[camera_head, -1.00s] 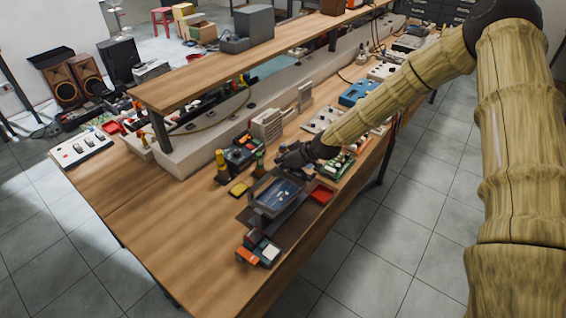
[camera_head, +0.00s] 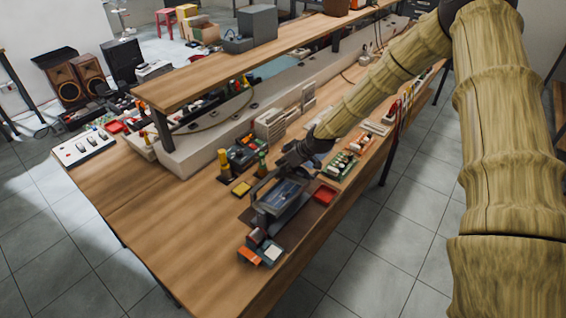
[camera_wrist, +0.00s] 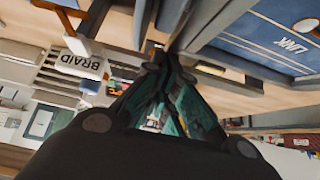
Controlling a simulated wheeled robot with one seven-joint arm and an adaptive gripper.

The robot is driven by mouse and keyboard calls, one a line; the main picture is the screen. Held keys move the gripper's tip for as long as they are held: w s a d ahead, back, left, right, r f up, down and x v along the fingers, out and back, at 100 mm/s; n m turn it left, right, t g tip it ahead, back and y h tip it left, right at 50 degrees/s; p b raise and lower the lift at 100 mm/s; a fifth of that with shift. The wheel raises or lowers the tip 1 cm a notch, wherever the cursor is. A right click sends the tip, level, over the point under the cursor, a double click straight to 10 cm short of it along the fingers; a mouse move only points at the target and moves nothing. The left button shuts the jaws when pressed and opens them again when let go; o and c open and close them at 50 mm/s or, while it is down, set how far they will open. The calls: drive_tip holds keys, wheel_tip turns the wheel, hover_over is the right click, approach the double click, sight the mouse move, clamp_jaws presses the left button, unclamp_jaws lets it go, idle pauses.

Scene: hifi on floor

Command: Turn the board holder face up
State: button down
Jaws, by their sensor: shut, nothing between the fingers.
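The board holder (camera_head: 284,197) is a dark grey frame with a blue panel, on a dark mat near the front edge of the bench. Its blue face shows upward at a tilt in the head view; I cannot tell how far it is turned. In the wrist view the blue panel (camera_wrist: 270,38), lettered "LINK", fills the upper right. My gripper (camera_wrist: 166,55) is shut and empty, its fingertips close beside the holder's grey edge. In the head view my gripper (camera_head: 287,163) is at the holder's far side; whether it touches is unclear.
A small orange-and-grey device (camera_head: 261,252) is in front. A raised shelf (camera_head: 250,55) runs behind. The bench's left front is clear.

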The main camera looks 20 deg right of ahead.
drive_tip(key=r, duration=0.1)
drive_tip(key=r+p, duration=0.1)
drive_tip(key=r, duration=0.1)
drive_tip(key=shift+w+a+r+p, duration=0.25)
drive_tip(key=shift+w+p, duration=0.05)
drive_tip(key=shift+w, duration=0.05)
drive_tip(key=b+v, duration=0.3)
drive_tip(key=v, duration=0.7)
drive_tip(key=shift+w+r+b, duration=0.3)
drive_tip(key=shift+r+b, duration=0.1)
drive_tip(key=shift+r, duration=0.05)
